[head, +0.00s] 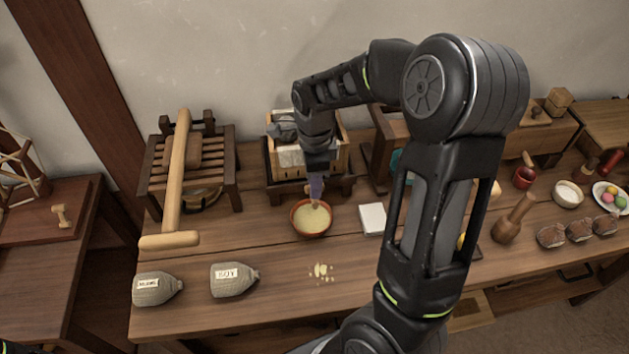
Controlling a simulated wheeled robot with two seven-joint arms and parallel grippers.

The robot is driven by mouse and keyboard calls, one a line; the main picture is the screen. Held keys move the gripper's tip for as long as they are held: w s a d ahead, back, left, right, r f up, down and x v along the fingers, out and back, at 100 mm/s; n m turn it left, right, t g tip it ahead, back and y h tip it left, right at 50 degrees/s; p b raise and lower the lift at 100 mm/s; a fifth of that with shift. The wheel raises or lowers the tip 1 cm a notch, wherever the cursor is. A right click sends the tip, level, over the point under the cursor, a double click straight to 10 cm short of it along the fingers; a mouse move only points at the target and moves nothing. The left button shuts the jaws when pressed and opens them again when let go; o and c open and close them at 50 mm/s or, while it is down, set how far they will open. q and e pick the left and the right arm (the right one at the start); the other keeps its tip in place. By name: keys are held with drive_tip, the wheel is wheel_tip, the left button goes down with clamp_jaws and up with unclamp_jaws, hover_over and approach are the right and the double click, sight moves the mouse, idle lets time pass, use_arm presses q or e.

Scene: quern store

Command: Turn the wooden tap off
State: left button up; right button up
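My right arm reaches across the picture, and its gripper (316,180) points down in front of a wooden box (343,160) on a dark stand at the back of the table. A purplish piece shows at the gripper's tip; I cannot tell whether it is a finger or something held. I cannot make out the wooden tap; the gripper and wrist cover part of the box's front. A brown bowl (312,232) of pale yellow contents stands directly below the gripper. Whether the fingers are open or shut is not clear. My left gripper is not in view.
A slatted wooden rack (225,178) with a long mallet (176,190) leaning on it stands left. Two labelled grey sacks (233,280) lie in front. Yellowish crumbs (320,271) and a white block (373,218) lie near the bowl. A wooden pestle (512,222) stands right.

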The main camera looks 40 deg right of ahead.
drive_tip(key=shift+o, duration=0.3)
wheel_tip(320, 180, up, 8)
drive_tip(key=shift+f, duration=0.1)
idle(0.4)
idle(0.3)
